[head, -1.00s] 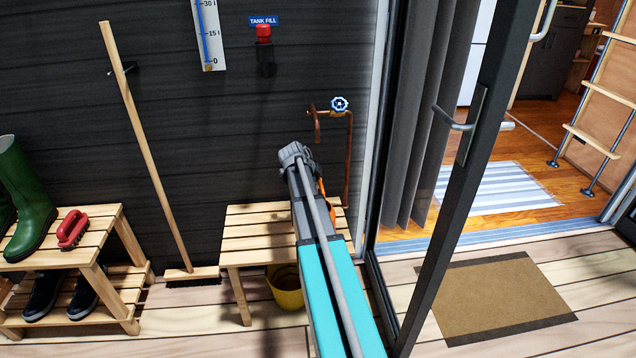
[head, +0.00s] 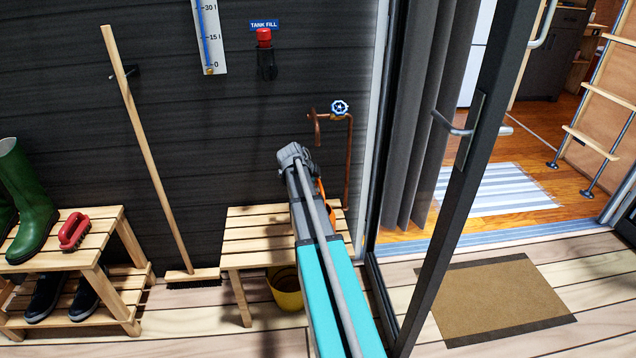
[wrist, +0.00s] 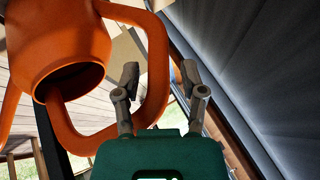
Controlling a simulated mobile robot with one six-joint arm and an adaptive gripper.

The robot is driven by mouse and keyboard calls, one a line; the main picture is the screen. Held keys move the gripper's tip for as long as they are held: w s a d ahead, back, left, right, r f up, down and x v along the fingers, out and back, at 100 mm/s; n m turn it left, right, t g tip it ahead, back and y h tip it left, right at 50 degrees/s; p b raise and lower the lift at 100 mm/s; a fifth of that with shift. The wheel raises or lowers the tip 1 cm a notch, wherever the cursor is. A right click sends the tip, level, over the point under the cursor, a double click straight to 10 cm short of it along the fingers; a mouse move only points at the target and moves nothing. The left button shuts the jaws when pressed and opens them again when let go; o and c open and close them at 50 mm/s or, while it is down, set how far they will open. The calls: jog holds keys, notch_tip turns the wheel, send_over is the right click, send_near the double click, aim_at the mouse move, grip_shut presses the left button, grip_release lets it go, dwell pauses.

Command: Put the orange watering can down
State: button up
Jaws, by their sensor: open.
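The orange watering can (wrist: 60,42) fills the left of the wrist view, its round dark opening facing the camera. Its looped handle (wrist: 156,70) passes between the two fingers of my gripper (wrist: 162,92) in the picture. The fingers are apart, with a gap on the right side of the handle; contact on the left cannot be told. In the head view only a sliver of the can (head: 321,188) shows past my arm, at the right end of the slatted bench (head: 255,232). Its base is hidden there, so I cannot tell whether it rests on the bench.
A yellow bucket (head: 286,289) is under the bench. A pipe with a blue valve wheel (head: 339,107) is on the wall behind. A broom (head: 150,150) leans to the left. A glass door (head: 462,160) stands close on the right. The bench's left half is clear.

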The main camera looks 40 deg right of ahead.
jog(key=p+v, duration=0.8)
jog(key=v, duration=0.2)
jog(key=shift+a+r, duration=0.2)
jog(key=shift+r, duration=0.2)
jog(key=shift+s, duration=0.1)
dwell(0.6)
jog(key=s+a+f+n+y, duration=0.1)
jog(key=s+a+n+y, duration=0.1)
jog(key=s+a+n, duration=0.3)
jog(key=s+a+f+n+y, duration=0.1)
jog(key=s+a+n, duration=0.4)
jog(key=a+n, duration=0.8)
jog(key=s+a+f+n+y, duration=0.1)
jog(key=s+a+n+y, duration=0.3)
jog(key=a+n, duration=0.5)
jog(key=s+a, duration=0.2)
jog(key=a, duration=0.7)
jog(key=shift+f+g, duration=0.2)
jog(key=shift+g, duration=0.2)
jog(key=shift+a+r+p, duration=0.15)
jog(key=shift+p, duration=0.2)
notch_tip(320, 180, up, 26)
jog(key=p, duration=2.6)
